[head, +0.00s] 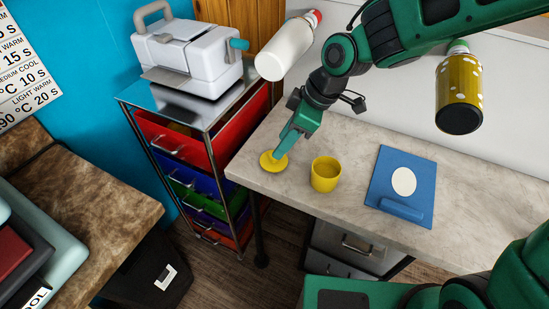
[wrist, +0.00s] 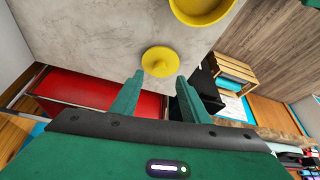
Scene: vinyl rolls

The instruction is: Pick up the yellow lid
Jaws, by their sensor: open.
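The yellow lid (head: 270,163) is a small round disc with a raised middle. It lies on the pale stone-look counter (head: 330,218) near its left front edge. In the wrist view the lid (wrist: 160,61) shows just beyond the fingertips, about centred between them. My gripper (head: 279,157) is at the lid, its green fingers partly over it in the head view. In the wrist view my gripper (wrist: 157,82) is open, with nothing between its fingers. Whether the fingers touch the lid cannot be told.
A yellow cup (head: 325,174) stands to the right of the lid; it also shows in the wrist view (wrist: 203,10). A blue board with a white oval (head: 389,198) lies farther right. A drawer cart (head: 190,150) carrying a white machine (head: 190,58) stands left of the counter.

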